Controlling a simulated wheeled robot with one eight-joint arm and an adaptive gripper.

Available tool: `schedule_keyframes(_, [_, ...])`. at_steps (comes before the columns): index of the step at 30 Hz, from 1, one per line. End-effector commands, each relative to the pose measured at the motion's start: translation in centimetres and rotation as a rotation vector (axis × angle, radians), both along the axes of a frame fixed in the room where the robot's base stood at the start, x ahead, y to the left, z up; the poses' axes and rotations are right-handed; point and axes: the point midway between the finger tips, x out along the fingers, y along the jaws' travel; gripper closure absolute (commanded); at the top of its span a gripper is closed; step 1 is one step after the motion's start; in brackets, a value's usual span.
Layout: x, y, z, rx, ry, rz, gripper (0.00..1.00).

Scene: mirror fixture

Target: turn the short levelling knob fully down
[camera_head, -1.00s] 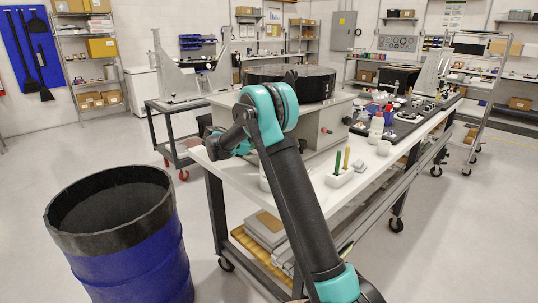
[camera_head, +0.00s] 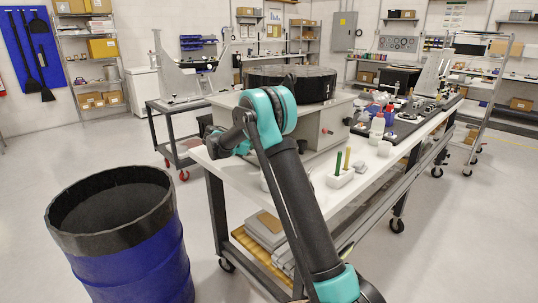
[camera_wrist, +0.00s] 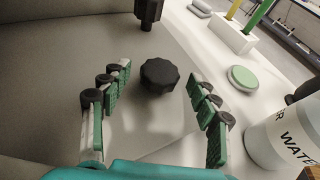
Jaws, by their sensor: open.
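A short black knob (camera_wrist: 160,75) with a scalloped rim shows in the middle of the wrist view, low beside the grey fixture. My gripper (camera_wrist: 159,84) is open, with one green-padded finger left of the knob and one right of it. Clear gaps show between the fingers and the knob in the picture; depth is hard to judge. A second black part (camera_wrist: 150,12), longer and post-like, stands beyond it at the top. In the head view the grey box fixture with a black round top (camera_head: 290,83) stands on the bench; my arm hides the knob and gripper there.
A white water bottle (camera_wrist: 282,138) stands close right of my gripper. A pale green disc (camera_wrist: 242,77) lies beyond it. A white holder (camera_head: 340,178) carries green and yellow sticks on the bench. A blue drum (camera_head: 130,256) stands on the floor at left.

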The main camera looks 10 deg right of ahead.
Motion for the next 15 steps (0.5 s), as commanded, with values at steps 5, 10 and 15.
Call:
schedule_keyframes(5, [0.0, 0.3, 0.1, 0.000, 0.000, 0.001, 0.39])
schedule_keyframes(10, [-0.2, 2.5, 1.0, 0.000, 0.000, 0.003, 0.39])
schedule_keyframes(15, [-0.4, 5.7, 2.3, 0.000, 0.001, 0.003, 0.39])
